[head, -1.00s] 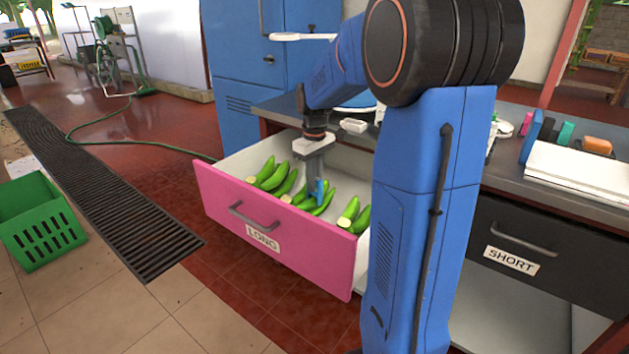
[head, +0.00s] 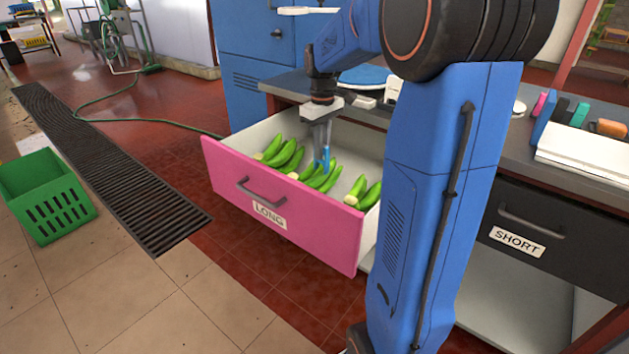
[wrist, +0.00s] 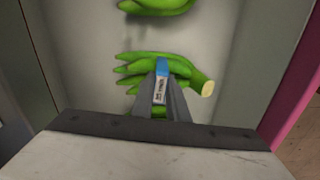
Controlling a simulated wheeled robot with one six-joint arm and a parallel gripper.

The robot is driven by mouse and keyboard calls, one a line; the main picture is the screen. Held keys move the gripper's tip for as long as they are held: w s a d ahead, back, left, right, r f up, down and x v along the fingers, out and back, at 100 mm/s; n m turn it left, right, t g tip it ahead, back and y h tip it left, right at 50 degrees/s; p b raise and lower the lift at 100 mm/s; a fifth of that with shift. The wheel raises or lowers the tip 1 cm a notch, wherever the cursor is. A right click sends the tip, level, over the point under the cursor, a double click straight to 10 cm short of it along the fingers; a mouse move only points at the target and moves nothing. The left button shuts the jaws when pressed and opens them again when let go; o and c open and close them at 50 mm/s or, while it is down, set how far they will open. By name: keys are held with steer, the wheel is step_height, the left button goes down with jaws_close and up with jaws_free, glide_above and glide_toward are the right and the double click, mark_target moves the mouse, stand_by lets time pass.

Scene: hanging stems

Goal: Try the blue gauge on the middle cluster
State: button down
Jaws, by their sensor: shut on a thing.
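The pink-fronted drawer (head: 285,222) marked LONG stands open with three green banana clusters in it. The middle cluster (head: 318,179) lies between the left cluster (head: 279,153) and the right cluster (head: 363,192). My gripper (head: 323,150) points down over the middle cluster, shut on the blue gauge (head: 326,163). In the wrist view the gauge (wrist: 162,67), blue with a pale label, sits between the fingertips in front of the middle cluster (wrist: 185,70). Its cut end faces right. I cannot tell whether the gauge touches the fruit.
A black drawer (head: 523,230) marked SHORT is to the right, below the counter. Several coloured blocks and a white board (head: 585,165) lie on that counter. A green crate (head: 45,195) stands on the floor at left.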

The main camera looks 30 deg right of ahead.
steer(key=shift+r, duration=2.5)
